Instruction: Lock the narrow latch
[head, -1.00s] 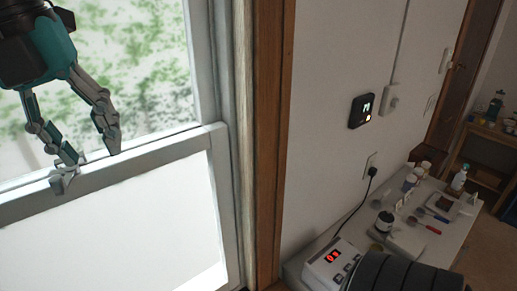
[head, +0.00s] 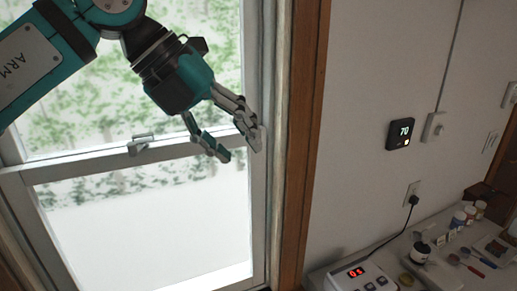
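The narrow latch (head: 139,143) is a small grey metal piece on top of the meeting rail of the sash window (head: 75,165). It shows in full, but it is too small to tell whether its lever is turned to locked. My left gripper (head: 239,149) is teal and grey, with its fingers spread and nothing between them. It hangs to the right of the latch, apart from it, in front of the right end of the rail and the window's side frame. My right gripper is not in view.
Brown wood trim (head: 304,150) borders the window on the right. A thermostat (head: 400,134) and a plugged-in outlet (head: 413,193) are on the wall. A counter at the lower right holds a device with a red display (head: 355,272), jars and utensils.

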